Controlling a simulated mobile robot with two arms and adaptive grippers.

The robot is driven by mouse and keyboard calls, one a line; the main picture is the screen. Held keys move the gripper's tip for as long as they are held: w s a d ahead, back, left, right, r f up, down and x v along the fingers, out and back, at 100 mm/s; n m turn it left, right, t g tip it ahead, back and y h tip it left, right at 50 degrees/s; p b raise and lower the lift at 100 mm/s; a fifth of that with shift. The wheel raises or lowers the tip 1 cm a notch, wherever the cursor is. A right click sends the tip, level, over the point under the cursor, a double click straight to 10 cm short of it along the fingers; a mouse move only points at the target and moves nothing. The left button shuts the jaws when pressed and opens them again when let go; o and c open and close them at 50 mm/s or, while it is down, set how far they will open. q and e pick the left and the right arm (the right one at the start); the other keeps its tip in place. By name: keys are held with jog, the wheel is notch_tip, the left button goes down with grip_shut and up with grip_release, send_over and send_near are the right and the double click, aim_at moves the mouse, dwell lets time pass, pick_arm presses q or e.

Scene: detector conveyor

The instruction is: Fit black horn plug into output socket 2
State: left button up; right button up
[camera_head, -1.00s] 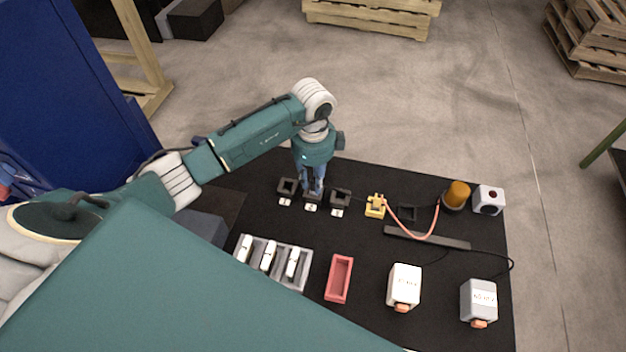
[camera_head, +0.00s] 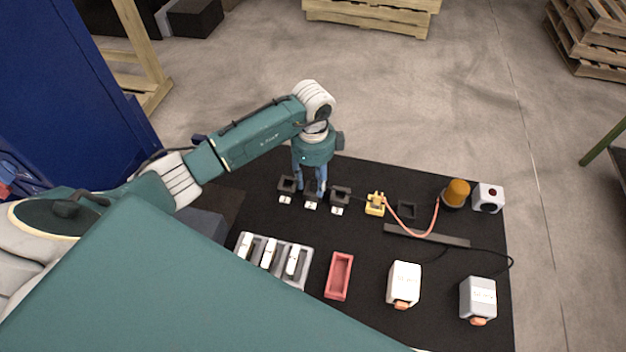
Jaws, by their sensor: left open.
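My left gripper (camera_head: 310,187) points down over output socket 2 (camera_head: 312,198), the middle of three dark square sockets with white labels. Its fingers are open, one on each side of the socket area. A dark shape shows between the fingers; I cannot clearly tell the black horn plug from the dark socket there, nor how deep it sits. The socket on the left (camera_head: 287,184) and the socket on the right (camera_head: 340,195) stand close beside the gripper. My right gripper is not in view.
A yellow plug (camera_head: 376,203) has an orange cable to an amber beacon (camera_head: 456,193). A white box with a dark red button (camera_head: 489,198), a grey tray (camera_head: 307,268), a red bin (camera_head: 339,277) and two boxes (camera_head: 404,284) (camera_head: 478,299) stand on the black mat.

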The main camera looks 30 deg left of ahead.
aim_at(313, 182)
pick_arm(q)
notch_tip(313, 182, up, 12)
jog(key=b, duration=0.3)
jog(key=shift+f, duration=0.15)
